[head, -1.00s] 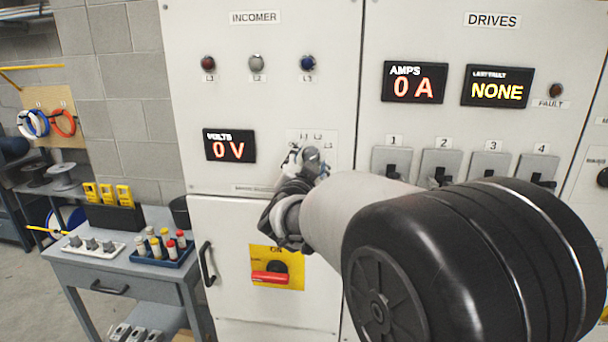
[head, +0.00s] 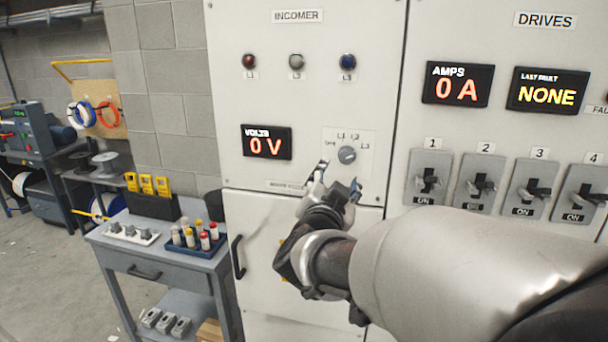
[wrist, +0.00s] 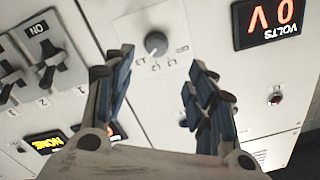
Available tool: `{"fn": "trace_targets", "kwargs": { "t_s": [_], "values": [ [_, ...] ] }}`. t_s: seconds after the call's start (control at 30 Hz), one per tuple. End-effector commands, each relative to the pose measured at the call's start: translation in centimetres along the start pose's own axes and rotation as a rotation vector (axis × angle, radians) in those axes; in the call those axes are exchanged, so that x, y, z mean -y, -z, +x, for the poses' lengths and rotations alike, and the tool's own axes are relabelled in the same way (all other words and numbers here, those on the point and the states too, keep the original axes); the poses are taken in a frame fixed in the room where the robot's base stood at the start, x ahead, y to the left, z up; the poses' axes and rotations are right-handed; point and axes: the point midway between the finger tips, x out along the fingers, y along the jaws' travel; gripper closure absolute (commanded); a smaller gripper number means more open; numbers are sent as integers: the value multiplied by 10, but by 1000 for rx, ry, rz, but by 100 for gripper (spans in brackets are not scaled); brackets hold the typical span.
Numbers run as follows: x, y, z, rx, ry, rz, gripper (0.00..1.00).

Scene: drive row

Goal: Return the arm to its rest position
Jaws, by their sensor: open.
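My gripper (head: 340,183) is open and empty in front of the incomer panel (head: 227,55) in the head view, just below the grey selector knob (head: 347,155). My arm reaches in from the lower right. In the wrist view my gripper's fingers (wrist: 160,90) stand wide apart. The knob (wrist: 156,44) shows beyond and between them, clear of both. My wrist and forearm hide most of the yellow-backed switch on the lower door.
The drives panel (head: 405,120) on the right carries several switches (head: 428,180). A door handle (head: 238,257) sticks out at the lower left. A grey cart (head: 165,262) with a blue tray (head: 195,245) stands left of the cabinet. Open floor (head: 40,270) lies farther left.

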Motion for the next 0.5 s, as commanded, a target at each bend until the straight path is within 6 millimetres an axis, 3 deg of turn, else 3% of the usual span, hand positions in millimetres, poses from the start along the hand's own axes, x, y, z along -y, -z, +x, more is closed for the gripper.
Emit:
{"fn": "trace_targets", "kwargs": {
  "t_s": [0.17,0.27,0.37,0.5],
  "values": [
    [7,-4,-27,178,106,-44,49],
    [3,-17,-64,349,176,-118,49],
    [-17,-34,-109,526,212,-216,49],
    [-69,-57,-183,772,191,-372,49]
  ]
}}
